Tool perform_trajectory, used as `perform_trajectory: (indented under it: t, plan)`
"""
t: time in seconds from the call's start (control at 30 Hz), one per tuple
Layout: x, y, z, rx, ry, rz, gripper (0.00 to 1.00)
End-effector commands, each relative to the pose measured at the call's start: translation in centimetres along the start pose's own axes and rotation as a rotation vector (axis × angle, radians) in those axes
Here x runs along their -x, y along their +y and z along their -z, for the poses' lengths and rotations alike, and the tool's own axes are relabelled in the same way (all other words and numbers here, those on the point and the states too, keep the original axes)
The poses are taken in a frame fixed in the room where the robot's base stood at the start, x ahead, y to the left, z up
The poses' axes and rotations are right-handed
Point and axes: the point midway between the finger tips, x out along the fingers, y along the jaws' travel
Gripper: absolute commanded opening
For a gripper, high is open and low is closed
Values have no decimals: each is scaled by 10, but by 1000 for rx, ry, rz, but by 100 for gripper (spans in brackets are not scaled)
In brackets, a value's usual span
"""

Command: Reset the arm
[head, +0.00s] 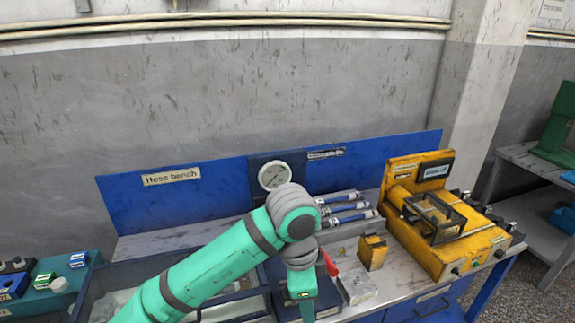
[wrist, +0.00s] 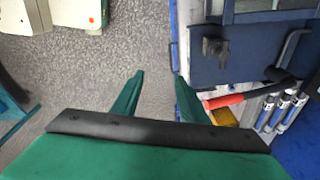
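My green arm (head: 215,268) reaches up from the lower left in the head view, and its elbow bends down in front of the bench. My gripper (wrist: 159,76) shows in the wrist view with its two green fingers apart and nothing between them. Grey speckled floor shows behind the gap. The right finger appears close to the blue bench edge in the picture; I cannot tell whether they touch. In the head view the fingertips are not clearly visible.
The hose bench has a blue back panel (head: 223,193), a round gauge (head: 274,176), a red handle (head: 328,263), a small yellow block (head: 373,250) and blue-banded hoses (head: 350,218). A yellow machine (head: 462,240) stands at right. Open floor (wrist: 110,58) shows in the wrist view.

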Motion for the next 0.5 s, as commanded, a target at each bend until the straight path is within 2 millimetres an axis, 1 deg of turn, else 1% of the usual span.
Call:
perform_trajectory:
  t: [0.03,0.17,0.27,0.37,0.5]
  plan:
    - [-4,0,9,-1,31,4,40]
    - [-10,-4,30,6,111,24,40]
    - [-15,-6,49,14,186,41,40]
    - [-20,-9,72,30,286,61,40]
    - [-24,-15,114,72,470,96,40]
